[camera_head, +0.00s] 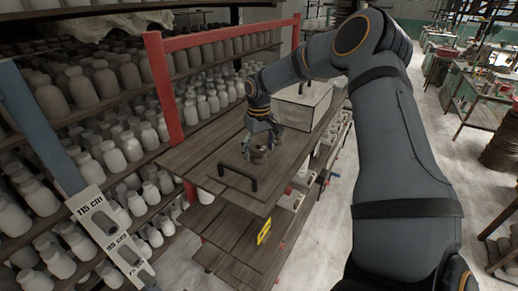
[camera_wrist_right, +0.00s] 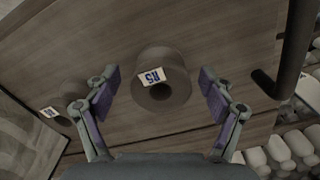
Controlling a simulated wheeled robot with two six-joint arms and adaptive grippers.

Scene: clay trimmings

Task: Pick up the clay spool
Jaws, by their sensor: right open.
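The clay spool (camera_wrist_right: 175,90) is a brown, round piece with a dark centre hole and a white tag marked in blue. In the right wrist view it stands on the wooden boards between the fingers of my right gripper (camera_wrist_right: 159,80). The fingers are open, one on each side, with a visible gap to the spool. In the head view my right gripper (camera_head: 262,132) points down over the wooden cart top, and the spool (camera_head: 259,156) shows small below it, partly covered by the fingers. My left gripper is not in view.
A black handle (camera_head: 238,177) rises from the cart top (camera_head: 205,160) near the spool. A pale box (camera_head: 302,103) stands behind the gripper. A second tagged brown piece (camera_wrist_right: 62,119) lies near the left finger in the wrist view. Shelves of jars (camera_head: 110,75) line the left.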

